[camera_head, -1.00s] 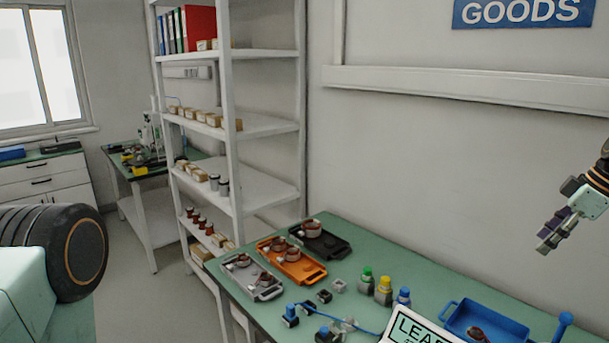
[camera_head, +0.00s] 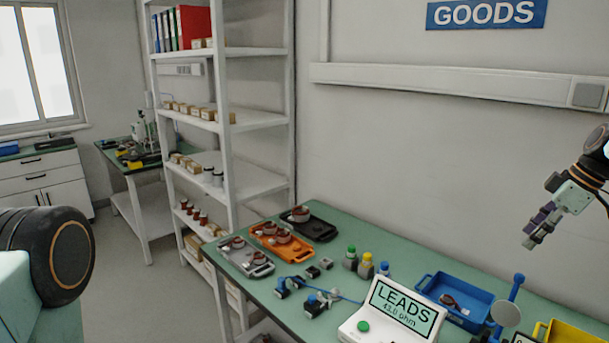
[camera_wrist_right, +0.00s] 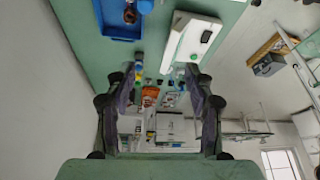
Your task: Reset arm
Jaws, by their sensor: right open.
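My right gripper (camera_head: 537,228) hangs in the air above the right part of the green bench, in front of the wall. In the right wrist view its two fingers (camera_wrist_right: 162,85) are spread apart with nothing between them. Only the bench and the room show beyond them. A dark rounded part of my own body fills the lower left of the head view. My left gripper does not show.
The green bench (camera_head: 340,235) holds grey (camera_head: 240,270), orange (camera_head: 265,248) and black (camera_head: 320,228) trays with stators, bottles (camera_head: 366,266), a LEADS meter (camera_head: 403,303) and a blue tray (camera_head: 430,284). A white shelf (camera_head: 262,122) stands left of it.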

